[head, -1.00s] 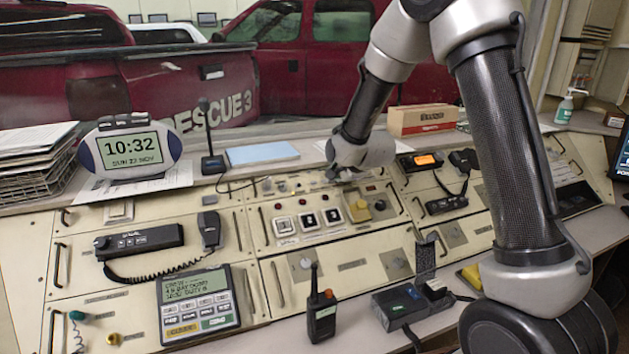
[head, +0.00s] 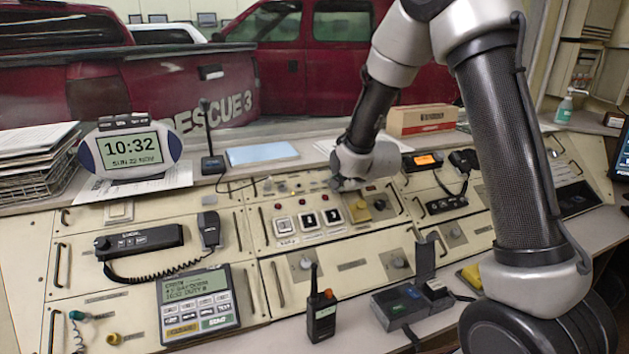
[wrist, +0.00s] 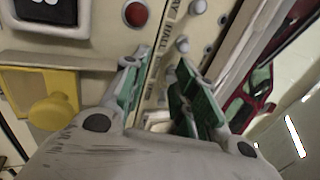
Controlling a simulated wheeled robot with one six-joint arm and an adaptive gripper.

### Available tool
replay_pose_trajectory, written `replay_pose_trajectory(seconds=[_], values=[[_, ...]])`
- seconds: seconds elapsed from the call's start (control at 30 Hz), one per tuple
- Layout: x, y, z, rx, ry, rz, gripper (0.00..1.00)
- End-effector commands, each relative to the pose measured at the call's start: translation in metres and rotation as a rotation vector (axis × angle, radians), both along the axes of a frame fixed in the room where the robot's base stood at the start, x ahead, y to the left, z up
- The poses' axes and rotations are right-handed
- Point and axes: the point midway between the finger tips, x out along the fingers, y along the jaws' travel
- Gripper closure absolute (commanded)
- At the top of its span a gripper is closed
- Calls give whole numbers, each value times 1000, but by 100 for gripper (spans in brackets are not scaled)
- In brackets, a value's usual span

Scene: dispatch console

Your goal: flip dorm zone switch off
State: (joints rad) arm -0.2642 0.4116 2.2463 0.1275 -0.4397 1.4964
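In the wrist view a row of small silver toggle switches runs down the cream console panel, with an upper toggle (wrist: 197,6) and another toggle (wrist: 182,44) below it. A label reading "HALL" is beside them; the word above it is cut off. Lower labels and toggles are partly hidden between my fingers, and I cannot read which is the dorm zone switch. My gripper (wrist: 160,72) has green-padded fingers apart, with panel showing between them and nothing held. In the head view my gripper (head: 346,184) is low over the console's upper middle; its fingers are mostly hidden.
A yellow block with a knob (wrist: 48,108) and a red round light (wrist: 136,13) are left of my fingers. A radio with orange display (head: 424,160) and a cardboard box (head: 421,121) are to the right.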

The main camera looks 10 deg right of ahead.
Motion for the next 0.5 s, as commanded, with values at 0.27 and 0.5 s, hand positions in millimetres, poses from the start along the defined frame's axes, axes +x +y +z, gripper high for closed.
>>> replay_pose_trajectory(seconds=[0.27,0.5], values=[[-3,0,1,-1,5,0,80],[-13,-2,20,2,-1,-1,80]])
